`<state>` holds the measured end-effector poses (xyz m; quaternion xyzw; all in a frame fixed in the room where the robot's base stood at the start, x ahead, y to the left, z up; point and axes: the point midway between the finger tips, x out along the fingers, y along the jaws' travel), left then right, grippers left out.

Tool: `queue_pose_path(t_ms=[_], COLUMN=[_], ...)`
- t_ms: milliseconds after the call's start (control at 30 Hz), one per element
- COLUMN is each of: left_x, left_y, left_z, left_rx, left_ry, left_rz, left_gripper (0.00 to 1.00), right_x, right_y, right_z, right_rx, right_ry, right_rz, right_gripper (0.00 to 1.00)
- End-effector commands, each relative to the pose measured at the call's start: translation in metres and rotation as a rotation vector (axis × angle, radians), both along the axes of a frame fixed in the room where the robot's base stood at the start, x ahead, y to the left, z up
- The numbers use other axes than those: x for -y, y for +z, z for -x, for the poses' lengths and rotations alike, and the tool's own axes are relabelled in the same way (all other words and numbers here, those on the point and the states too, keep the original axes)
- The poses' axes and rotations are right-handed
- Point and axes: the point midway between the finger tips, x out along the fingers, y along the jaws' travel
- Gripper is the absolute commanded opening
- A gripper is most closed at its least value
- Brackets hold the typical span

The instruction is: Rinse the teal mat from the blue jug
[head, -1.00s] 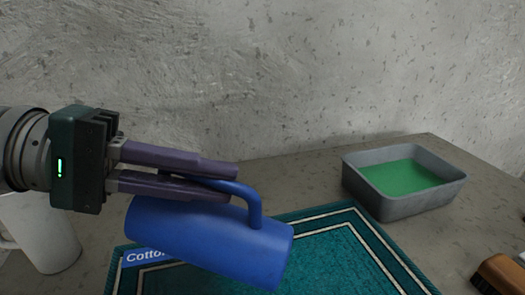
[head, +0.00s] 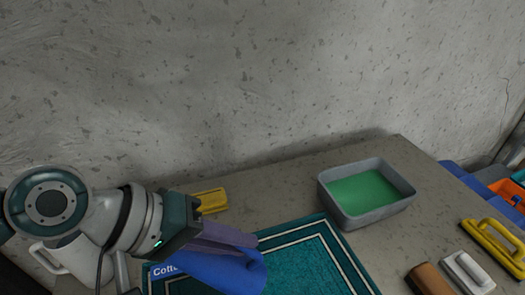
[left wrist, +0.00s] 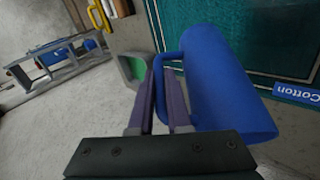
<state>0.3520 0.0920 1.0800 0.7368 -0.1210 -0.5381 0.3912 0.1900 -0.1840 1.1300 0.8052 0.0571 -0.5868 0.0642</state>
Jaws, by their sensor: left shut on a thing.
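The blue jug (head: 222,272) is in my left gripper (head: 250,240), which is shut on its handle. The jug is tipped over, nearly on its side, over the left part of the teal mat (head: 312,262). The left wrist view shows the jug (left wrist: 222,85) beside my left fingers (left wrist: 165,95), with its handle between them. The mat has white border lines and a "Cotton" label (head: 163,269), partly covered by the jug and arm. I see no water stream. My right gripper is out of view.
A grey basin (head: 335,212) with green inside stands behind the mat. A white pitcher (head: 70,258) is at left, partly behind my arm. A yellow block (head: 211,201) lies behind the gripper. Brown (head: 430,279), white (head: 467,271) and yellow (head: 490,247) brushes are at right.

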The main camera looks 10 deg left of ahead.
Motion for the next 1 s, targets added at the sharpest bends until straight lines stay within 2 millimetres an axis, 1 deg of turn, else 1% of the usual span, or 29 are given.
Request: queue_pose_path(t_ms=[33, 100, 267, 367, 433, 800, 1000], left_x=[0.003, 0.004, 0.007, 0.008, 0.007, 0.002, 0.001], left_y=[0.012, 0.013, 0.005, -0.003, -0.009, -0.023, -0.023], left_z=[0.000, 0.000, 0.001, 0.001, 0.001, 0.000, 0.000], left_rx=[-0.001, -0.003, -0.010, -0.013, -0.015, -0.016, -0.014], left_ry=[-0.001, -0.001, -0.003, -0.003, -0.002, -0.001, -0.001], left_rz=[-0.028, -0.092, -0.252, -0.347, -0.401, -0.574, -0.581], left_gripper=[0.00, 0.00, 0.00, 0.00, 0.00, 0.00, 0.00], right_x=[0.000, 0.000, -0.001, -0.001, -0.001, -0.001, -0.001], right_y=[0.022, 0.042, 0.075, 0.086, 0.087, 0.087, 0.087], right_z=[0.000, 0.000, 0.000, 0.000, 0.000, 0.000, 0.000], right_rx=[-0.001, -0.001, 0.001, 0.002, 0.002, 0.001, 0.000], right_ry=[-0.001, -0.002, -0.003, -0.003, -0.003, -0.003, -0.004], right_rz=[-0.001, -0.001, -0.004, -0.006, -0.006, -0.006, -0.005], right_gripper=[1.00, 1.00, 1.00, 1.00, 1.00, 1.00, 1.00])
